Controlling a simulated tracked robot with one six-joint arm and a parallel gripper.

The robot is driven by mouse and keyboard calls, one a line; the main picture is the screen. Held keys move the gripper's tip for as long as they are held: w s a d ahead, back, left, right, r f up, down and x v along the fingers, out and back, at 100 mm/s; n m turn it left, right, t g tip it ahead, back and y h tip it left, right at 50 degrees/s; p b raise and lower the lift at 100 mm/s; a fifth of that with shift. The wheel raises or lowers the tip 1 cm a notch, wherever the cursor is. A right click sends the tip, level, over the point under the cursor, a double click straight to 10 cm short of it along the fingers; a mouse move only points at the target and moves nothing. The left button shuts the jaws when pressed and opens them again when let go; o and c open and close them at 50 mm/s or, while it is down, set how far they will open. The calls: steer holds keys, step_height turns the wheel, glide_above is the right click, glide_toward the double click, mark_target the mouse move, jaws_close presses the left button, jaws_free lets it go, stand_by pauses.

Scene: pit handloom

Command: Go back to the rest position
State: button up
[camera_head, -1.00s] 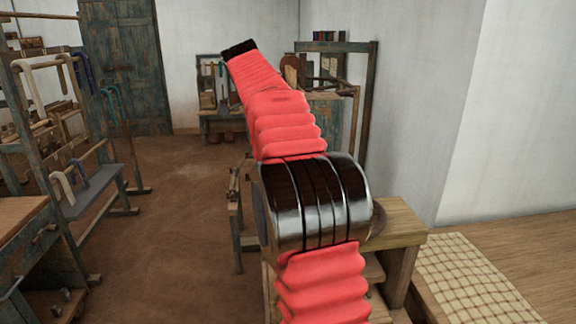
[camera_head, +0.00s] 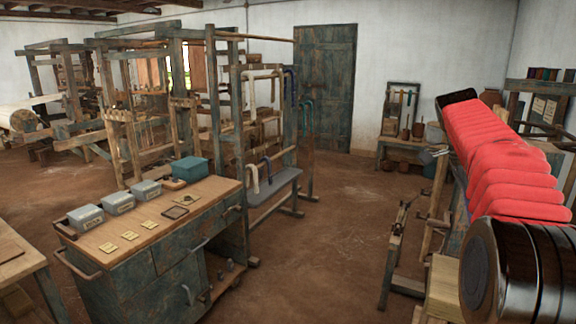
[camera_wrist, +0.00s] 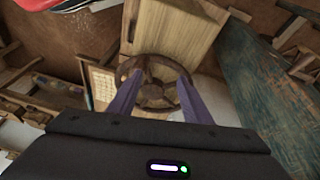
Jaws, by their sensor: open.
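My arm, in red sleeves, reaches up along the right edge of the head view, over the floor. My gripper (camera_wrist: 160,76) shows in the wrist view with its two fingers apart and nothing between them. A spoked wooden wheel (camera_wrist: 152,92) lies beyond the fingertips; I cannot tell how far off it is. In the head view the gripper is mostly hidden behind the arm; small pale prongs by the dark cuff may be its fingers.
A blue-green workbench (camera_head: 138,262) stands front left, with several grey boxes, a teal box (camera_head: 190,169) and cards on top. Behind it are a hanging rack (camera_head: 270,189) and wooden loom frames (camera_head: 120,110). Brown floor (camera_head: 335,230) is clear towards the blue door (camera_head: 325,85).

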steer(key=s+a+f+n+t+y, duration=0.1)
steer(key=s+a+f+n+t, duration=0.25)
steer(key=a+f+n, duration=0.85)
steer(key=s+a+f+n+t+y, duration=0.1)
steer(key=s+a+n+t, duration=0.3)
steer(key=s+a+n, duration=0.6)
steer(key=s+a+y, duration=0.1)
steer(key=s+a, duration=0.5)
steer(key=s, duration=0.2)
steer(key=shift+s+f, duration=0.15)
steer(key=shift+f, duration=0.2)
